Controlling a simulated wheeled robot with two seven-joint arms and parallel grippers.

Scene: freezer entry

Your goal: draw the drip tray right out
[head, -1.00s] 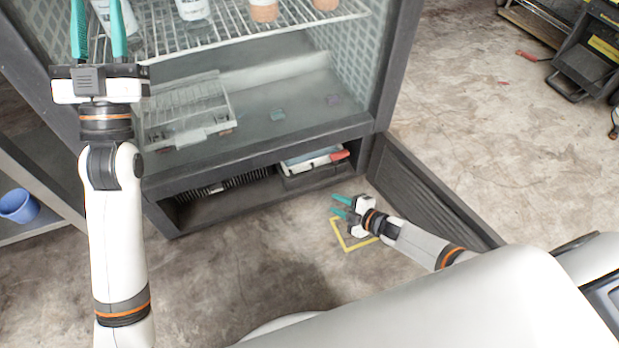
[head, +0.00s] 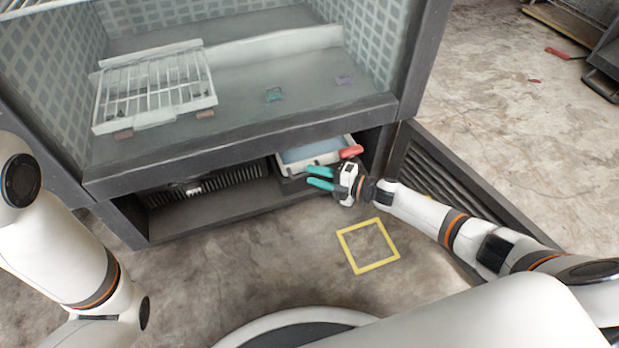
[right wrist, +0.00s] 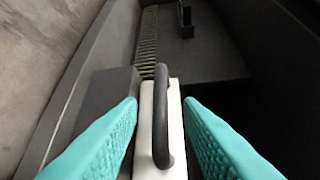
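The drip tray (head: 312,153) is a pale, shallow tray with bluish contents, in the low bay under the freezer, on its right side. A red piece (head: 350,151) lies at its right end. My right gripper (head: 319,178) is at the tray's front, its two teal fingers apart. In the right wrist view, a dark bar handle (right wrist: 162,125) on the tray's white front (right wrist: 175,145) lies between the open fingers, with gaps on both sides. The rest of the tray is hidden there. My left gripper is outside both views; only its arm shows at left.
A finned dark unit (head: 215,184) sits left of the tray in the bay. An opened louvred panel (head: 445,180) stands right of the bay, close to my right arm. A yellow square outline (head: 368,246) marks clear floor in front. A wire rack (head: 155,88) lies on the freezer floor above.

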